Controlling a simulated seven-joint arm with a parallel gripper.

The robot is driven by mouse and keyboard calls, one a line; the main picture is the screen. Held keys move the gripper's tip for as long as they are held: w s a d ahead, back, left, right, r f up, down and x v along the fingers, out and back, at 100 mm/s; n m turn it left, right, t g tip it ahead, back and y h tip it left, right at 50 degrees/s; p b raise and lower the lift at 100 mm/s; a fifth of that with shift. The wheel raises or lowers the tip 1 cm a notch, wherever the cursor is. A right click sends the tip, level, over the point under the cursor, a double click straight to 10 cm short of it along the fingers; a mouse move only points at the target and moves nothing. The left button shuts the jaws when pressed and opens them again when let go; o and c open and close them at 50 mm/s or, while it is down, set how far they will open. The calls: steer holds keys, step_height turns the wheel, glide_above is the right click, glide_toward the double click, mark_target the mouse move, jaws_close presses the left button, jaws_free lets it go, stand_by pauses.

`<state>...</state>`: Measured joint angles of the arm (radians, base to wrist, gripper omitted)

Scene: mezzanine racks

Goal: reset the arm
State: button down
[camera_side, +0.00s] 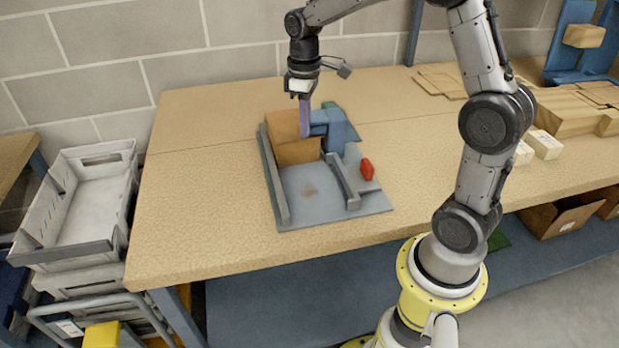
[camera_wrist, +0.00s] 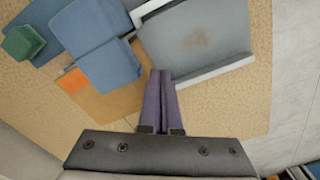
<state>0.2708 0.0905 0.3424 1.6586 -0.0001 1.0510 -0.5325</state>
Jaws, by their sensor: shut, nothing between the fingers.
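My gripper (camera_side: 305,134) has two purple fingers closed together, with nothing between them. It points down over the grey fixture (camera_side: 305,185) on the wooden table, near a brown cardboard box (camera_side: 292,152) and a blue block (camera_side: 338,128). In the wrist view the shut fingers (camera_wrist: 160,75) show in front of the brown box (camera_wrist: 105,103), beside the blue block (camera_wrist: 108,72). I cannot tell whether the fingertips touch the box.
A red piece (camera_side: 367,169) sits on the fixture's right part. Pale boxes (camera_side: 545,145) and cardboard stacks lie on the table's right. Stacked grey crates (camera_side: 80,200) stand left of the table. The table's left (camera_side: 200,190) is clear. A block wall is behind.

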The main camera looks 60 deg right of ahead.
steer(key=shift+r, duration=0.15)
steer(key=s+a+r+n+t, duration=0.1)
steer(key=s+a+r+t, duration=0.15)
steer(key=s+r, duration=0.2)
steer(key=s+a+r+t, duration=0.1)
steer(key=s+a+r, duration=0.25)
steer(key=r, duration=0.25)
steer(key=s+a+f+m+t, duration=0.1)
steer(key=s+a+m, duration=0.1)
steer(key=s, duration=0.4)
steer(key=s+a+f+m+t, duration=0.1)
steer(key=s+a+f+m, duration=0.1)
steer(key=s, duration=0.4)
steer(key=shift+s+a+f, duration=0.15)
steer(key=shift+s+f, duration=0.15)
steer(key=shift+s, duration=0.1)
